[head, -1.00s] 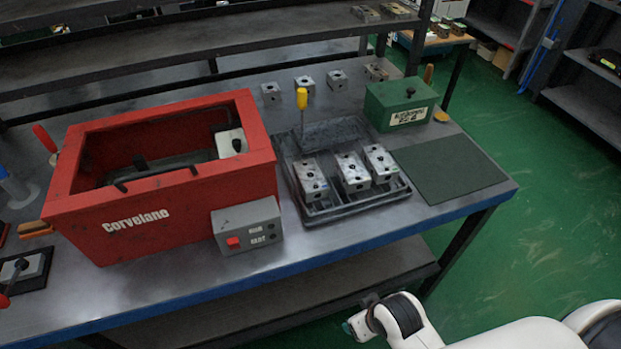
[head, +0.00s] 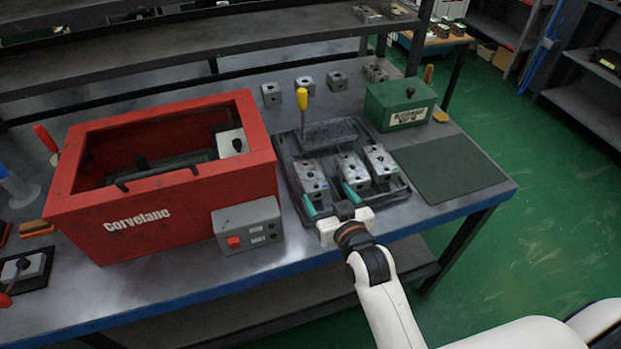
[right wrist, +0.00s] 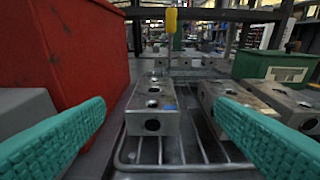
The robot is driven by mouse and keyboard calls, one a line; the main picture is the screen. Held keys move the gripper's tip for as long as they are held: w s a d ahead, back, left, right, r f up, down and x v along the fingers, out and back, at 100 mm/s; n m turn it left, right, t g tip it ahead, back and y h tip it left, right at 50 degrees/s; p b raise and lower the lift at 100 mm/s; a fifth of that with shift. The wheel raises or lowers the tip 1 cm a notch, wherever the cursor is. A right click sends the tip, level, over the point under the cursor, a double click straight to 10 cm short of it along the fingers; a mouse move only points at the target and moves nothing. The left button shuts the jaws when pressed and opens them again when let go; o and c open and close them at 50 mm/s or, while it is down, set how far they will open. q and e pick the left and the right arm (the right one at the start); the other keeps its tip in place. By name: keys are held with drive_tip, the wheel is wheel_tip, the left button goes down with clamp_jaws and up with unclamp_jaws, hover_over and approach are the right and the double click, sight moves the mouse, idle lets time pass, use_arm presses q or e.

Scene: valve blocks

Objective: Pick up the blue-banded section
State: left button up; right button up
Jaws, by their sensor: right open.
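Three grey metal valve blocks stand in a dark wire-floored tray (head: 292,188). The left block (head: 309,174) shows a small blue patch on its right side in the right wrist view (right wrist: 152,104); a full band is not visible. The middle block (head: 352,170) and right block (head: 381,160) show no clear blue. My right gripper (head: 331,200) is open and empty at the tray's front edge. Its teal fingers point toward the blocks. In the right wrist view the left block lies ahead, between the fingers and apart from them. My left gripper is out of view.
A red open-topped box (head: 165,210) with a grey switch box (head: 247,228) stands left of the tray. A yellow-handled tool (head: 302,99) stands upright behind the blocks. A green box (head: 399,105) and dark mat (head: 449,168) are on the right.

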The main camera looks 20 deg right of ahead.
sight(313, 179)
drive_tip(key=w, duration=0.2)
drive_tip(key=w+f, duration=0.1)
drive_tip(key=w, duration=0.2)
drive_tip(key=shift+w+a, duration=0.1)
drive_tip(key=shift+w+a+f+p, duration=0.15)
drive_tip(key=shift+w+f, duration=0.15)
drive_tip(key=shift+w, duration=0.55)
drive_tip(key=shift+w+a+f+p, duration=0.1)
drive_tip(key=shift+w+a+f, duration=0.15)
drive_tip(key=shift+w, duration=0.6)
drive_tip(key=shift+w+a+f+p, duration=0.15)
drive_tip(key=shift+w+f, duration=0.2)
drive_tip(key=shift+w, duration=0.5)
drive_tip(key=shift+r, duration=0.1)
drive_tip(key=c, duration=1.4)
